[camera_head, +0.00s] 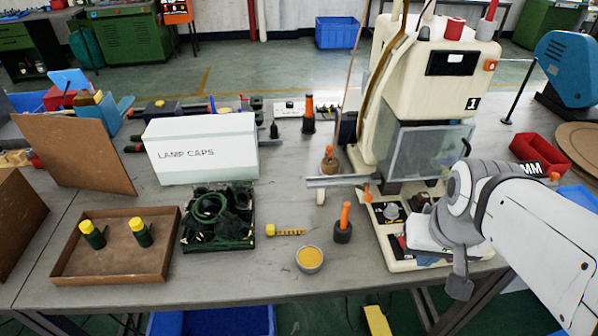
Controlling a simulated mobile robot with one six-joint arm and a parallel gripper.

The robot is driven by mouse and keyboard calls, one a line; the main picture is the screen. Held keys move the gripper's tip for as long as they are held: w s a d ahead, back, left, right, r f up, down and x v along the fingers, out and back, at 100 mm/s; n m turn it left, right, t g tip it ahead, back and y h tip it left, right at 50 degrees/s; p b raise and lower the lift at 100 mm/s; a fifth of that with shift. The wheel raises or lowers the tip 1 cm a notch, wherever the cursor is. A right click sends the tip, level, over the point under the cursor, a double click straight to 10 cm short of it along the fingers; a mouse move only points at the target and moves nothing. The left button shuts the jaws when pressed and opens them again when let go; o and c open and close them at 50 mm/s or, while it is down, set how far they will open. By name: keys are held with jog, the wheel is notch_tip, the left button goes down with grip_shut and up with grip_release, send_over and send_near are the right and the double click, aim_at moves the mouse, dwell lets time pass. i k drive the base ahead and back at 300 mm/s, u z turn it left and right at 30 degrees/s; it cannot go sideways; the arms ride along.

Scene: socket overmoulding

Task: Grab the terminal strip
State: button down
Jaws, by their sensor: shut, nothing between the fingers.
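No part is plainly labelled as the terminal strip. A small yellow segmented bar (286,231) lies flat on the grey bench near the middle; it may be the terminal strip, but it is too small to be sure. A white block with dark dots (290,107) lies farther back. My arm comes in from the right, and my gripper (460,287) hangs low at the bench's front right, beside the moulding machine's base. It is shut and empty, well to the right of the yellow bar and apart from it. Its fingertips are hard to make out.
A cream moulding machine (443,70) stands at the back right. Left of the yellow bar are a black-green tray of cables (247,243) and a brown tray (110,278). A yellow-filled cup (310,260) and an orange-handled tool (344,222) stand close to it. The bench's front strip is mostly clear.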

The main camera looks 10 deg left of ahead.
aim_at(270, 230)
jog(key=u, duration=1.3)
jog(key=i, duration=0.3)
jog(key=u, duration=0.6)
jog(key=k, duration=1)
jog(key=z, duration=0.5)
jog(key=i, duration=1)
jog(key=z, duration=0.05)
